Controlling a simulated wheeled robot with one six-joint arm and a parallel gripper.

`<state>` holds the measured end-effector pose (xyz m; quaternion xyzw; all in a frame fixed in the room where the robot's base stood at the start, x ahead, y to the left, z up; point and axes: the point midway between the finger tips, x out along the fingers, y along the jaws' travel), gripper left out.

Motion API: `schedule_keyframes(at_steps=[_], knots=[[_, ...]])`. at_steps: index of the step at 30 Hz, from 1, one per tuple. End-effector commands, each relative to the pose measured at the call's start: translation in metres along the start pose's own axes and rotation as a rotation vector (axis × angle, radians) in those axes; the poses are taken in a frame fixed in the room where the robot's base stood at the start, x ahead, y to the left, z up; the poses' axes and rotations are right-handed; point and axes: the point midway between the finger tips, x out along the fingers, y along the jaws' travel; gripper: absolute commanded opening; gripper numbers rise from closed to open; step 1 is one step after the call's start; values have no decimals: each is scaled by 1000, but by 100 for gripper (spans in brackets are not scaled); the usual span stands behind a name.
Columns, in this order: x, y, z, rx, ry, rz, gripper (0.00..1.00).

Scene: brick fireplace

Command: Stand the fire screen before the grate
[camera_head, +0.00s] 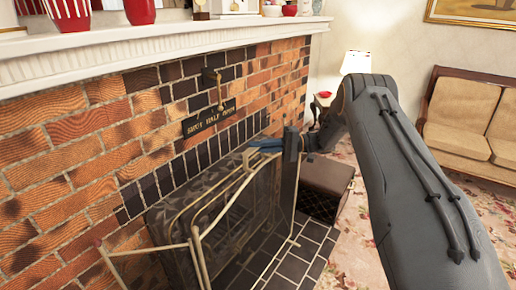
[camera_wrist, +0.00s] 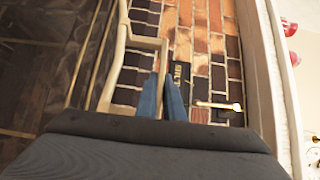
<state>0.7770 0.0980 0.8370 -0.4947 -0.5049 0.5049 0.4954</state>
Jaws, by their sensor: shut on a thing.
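The fire screen (camera_head: 199,256) is a mesh panel set in pale brass bars, with side wings angled out. It stands roughly upright in front of the brick fireplace, over the dark-tiled hearth; I cannot tell whether its feet touch. My gripper (camera_head: 263,146) is shut on its top bar, with blue fingers. In the wrist view my gripper (camera_wrist: 163,100) has its fingers close together at the pale frame of the fire screen (camera_wrist: 132,44), and its mesh fills the left. A dark patterned shape behind the screen is partly hidden; I cannot tell if it is the grate.
A sign (camera_head: 208,118) and a brass handle (camera_head: 215,87) are on the bricks above. A white mantel (camera_head: 150,45) juts out over them. A dark box (camera_head: 326,186) stands right of the hearth (camera_head: 312,238). A lamp (camera_head: 356,63) and sofa (camera_head: 470,125) are farther back.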

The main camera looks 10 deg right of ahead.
Motion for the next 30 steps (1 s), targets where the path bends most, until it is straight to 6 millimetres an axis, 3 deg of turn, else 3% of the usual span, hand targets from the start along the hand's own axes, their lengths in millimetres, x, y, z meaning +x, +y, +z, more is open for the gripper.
schedule_keyframes(at_steps=[5, 6, 9, 16, 18, 30], knots=[[0, -4, -1, -5, 0, -3, 0], [0, -4, -1, -5, 0, -3, 11], [0, -3, -1, -4, 0, -3, 28], [0, -1, 0, -2, 0, -1, 30], [0, 2, 1, 2, 0, 2, 41], [0, 0, 0, 0, 0, 0, 42]])
